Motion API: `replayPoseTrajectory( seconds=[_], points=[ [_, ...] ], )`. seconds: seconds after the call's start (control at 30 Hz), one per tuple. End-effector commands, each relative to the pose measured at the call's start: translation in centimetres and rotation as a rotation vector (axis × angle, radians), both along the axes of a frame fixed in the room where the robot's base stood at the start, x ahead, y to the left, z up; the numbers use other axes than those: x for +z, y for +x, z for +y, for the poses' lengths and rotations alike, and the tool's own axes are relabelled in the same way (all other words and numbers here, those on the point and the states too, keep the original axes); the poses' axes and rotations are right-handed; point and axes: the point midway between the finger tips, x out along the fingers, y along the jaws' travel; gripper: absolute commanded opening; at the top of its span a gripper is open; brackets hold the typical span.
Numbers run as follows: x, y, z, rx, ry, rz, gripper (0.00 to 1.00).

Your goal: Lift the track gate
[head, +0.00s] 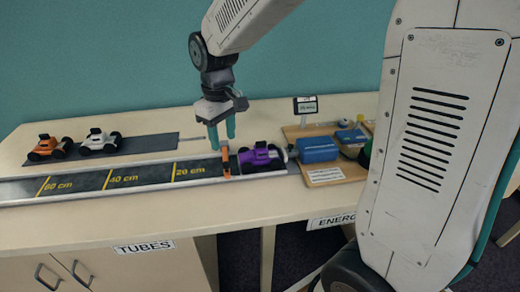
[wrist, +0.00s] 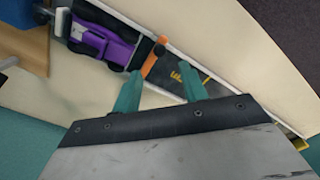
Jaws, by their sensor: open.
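The track (head: 108,181) is a dark strip with pale rails and yellow distance marks. The track gate (head: 226,162) is a narrow orange piece standing across it, just left of a purple car (head: 261,157). My gripper (head: 222,144) is open, with its teal fingers pointing down above or just behind the gate. In the wrist view the orange gate (wrist: 154,57) lies beyond and between the fingertips of my gripper (wrist: 160,85), and the purple car (wrist: 105,40) is to its left. I cannot tell whether a finger touches the gate.
An orange car (head: 48,148) and a white car (head: 100,141) stand on a dark strip behind the track at left. A wooden board (head: 350,172) with a blue box (head: 317,149) stands to the right of the track. The table front (head: 130,225) is clear.

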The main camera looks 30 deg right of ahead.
Motion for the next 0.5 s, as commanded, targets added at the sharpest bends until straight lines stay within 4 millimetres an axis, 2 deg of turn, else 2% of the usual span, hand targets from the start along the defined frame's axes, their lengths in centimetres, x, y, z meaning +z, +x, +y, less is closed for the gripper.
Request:
replayPoseTrajectory(
  seconds=[0.03,0.17,0.5],
  points=[
    [-0.4,-1.3,-0.2,-0.027,-0.004,0.029,0.43],
    [-0.7,-3.9,-0.6,-0.097,-0.015,0.09,0.43],
    [1.8,-10.0,-2.0,-0.205,-0.022,0.103,0.43]
  ],
)
